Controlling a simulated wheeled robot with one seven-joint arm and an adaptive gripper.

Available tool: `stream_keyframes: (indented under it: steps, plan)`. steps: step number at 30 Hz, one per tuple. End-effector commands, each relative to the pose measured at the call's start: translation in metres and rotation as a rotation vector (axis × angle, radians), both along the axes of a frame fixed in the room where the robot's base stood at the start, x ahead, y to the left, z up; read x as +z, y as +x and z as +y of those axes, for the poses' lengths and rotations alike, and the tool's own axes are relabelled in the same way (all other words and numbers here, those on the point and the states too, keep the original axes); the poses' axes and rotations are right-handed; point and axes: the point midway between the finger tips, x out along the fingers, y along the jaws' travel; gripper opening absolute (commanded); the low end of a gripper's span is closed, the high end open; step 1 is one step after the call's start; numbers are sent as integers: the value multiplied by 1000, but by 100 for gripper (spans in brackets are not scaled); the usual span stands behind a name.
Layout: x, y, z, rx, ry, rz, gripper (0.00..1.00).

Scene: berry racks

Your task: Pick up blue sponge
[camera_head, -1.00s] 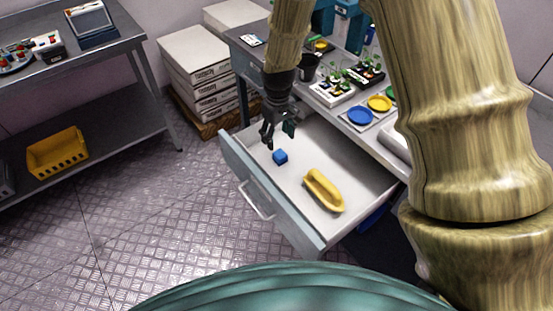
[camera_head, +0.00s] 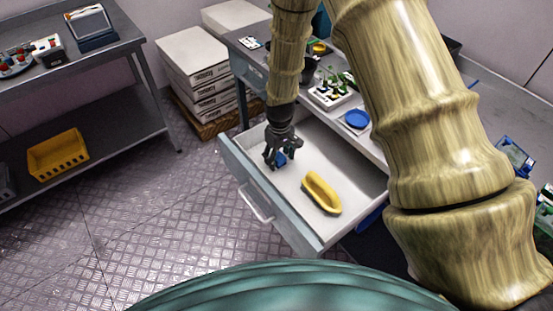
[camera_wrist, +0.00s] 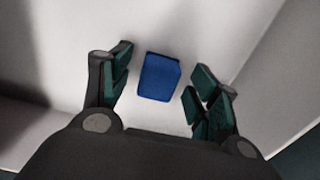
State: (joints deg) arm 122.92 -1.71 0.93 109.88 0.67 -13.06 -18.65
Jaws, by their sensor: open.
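The blue sponge (camera_head: 281,159) is a small blue block on the white floor of the open drawer (camera_head: 261,203). My gripper (camera_head: 281,162) is in the drawer right over the sponge and partly hides it in the head view. In the wrist view the sponge (camera_wrist: 159,77) lies between the two open green-padded fingers of my gripper (camera_wrist: 158,92), slightly ahead of them. Gaps show on both sides, so the fingers do not touch it.
A yellow boat-shaped tray (camera_head: 321,193) lies in the drawer to the right of the sponge. The drawer walls stand around my gripper. The worktop behind holds seedling pots (camera_head: 331,92) and a blue dish (camera_head: 356,119). Stacked boxes (camera_head: 201,75) stand to the left.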

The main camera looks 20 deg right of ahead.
Motion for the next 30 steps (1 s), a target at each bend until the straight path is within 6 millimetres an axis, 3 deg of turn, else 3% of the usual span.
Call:
stream_keyframes:
  steps: [11, 17, 30]
  plan:
    - [-7, 0, 0, 0, 0, -1, 61]
    - [-7, 0, 0, 0, 0, 0, 26]
    - [-4, 0, 0, 0, 0, -1, 23]
